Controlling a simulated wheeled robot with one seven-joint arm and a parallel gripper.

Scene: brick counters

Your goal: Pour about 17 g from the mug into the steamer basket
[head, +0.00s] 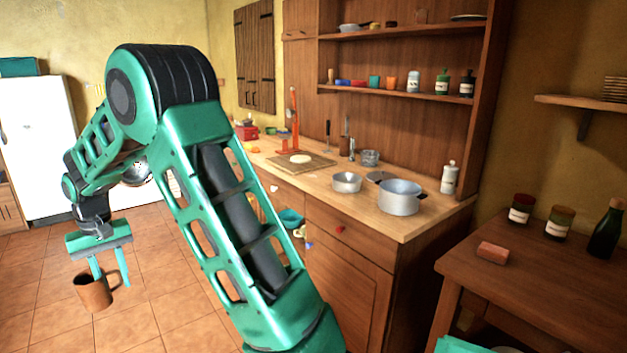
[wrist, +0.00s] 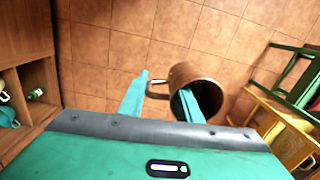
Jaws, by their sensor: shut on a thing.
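The brown mug (head: 95,293) hangs from my gripper (head: 109,276) over the tiled floor at the left of the head view, looking roughly upright. In the wrist view, my gripper (wrist: 162,102) has one finger inside the mug (wrist: 208,75) and the other outside, beyond its handle. It is shut on the mug's handle side. The mug's contents cannot be seen. No steamer basket can be told for sure; a small grey metal container (head: 370,158) at the back of the counter may be it.
A side table (head: 465,264) with jars stands at the right. The wrist view shows a yellow chair (wrist: 285,135). Open floor surrounds the mug.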

